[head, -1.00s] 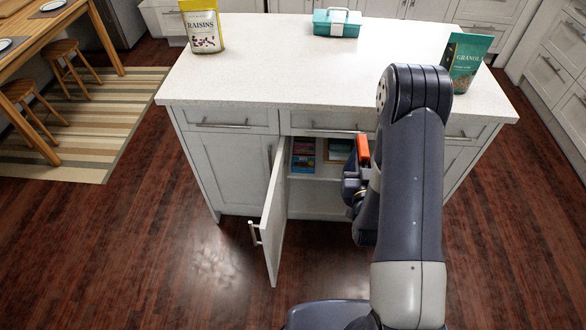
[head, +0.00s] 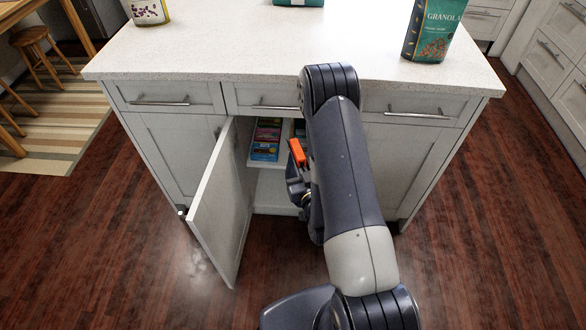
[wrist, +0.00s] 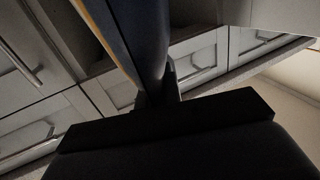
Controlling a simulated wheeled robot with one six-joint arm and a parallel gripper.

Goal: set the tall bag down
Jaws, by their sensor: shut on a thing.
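My gripper (wrist: 155,98) is shut on a dark blue thing (wrist: 142,35) with an orange edge, which rises out of the top of the wrist view. I take it to be the tall bag; its print and full shape are not visible. In the head view my gripper (head: 298,190) is low in front of the open cabinet, partly hidden by my arm. An orange-red piece (head: 297,152) shows just above it; I cannot tell how much of the bag this is. Whether the bag touches a surface is hidden.
The cabinet door (head: 222,205) stands open left of my gripper. Several colourful packets (head: 266,140) lie on the cabinet's shelf. On the white countertop (head: 270,50) stand a granola bag (head: 430,32), a raisins bag (head: 150,10) and a teal box (head: 298,2), with clear room between.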

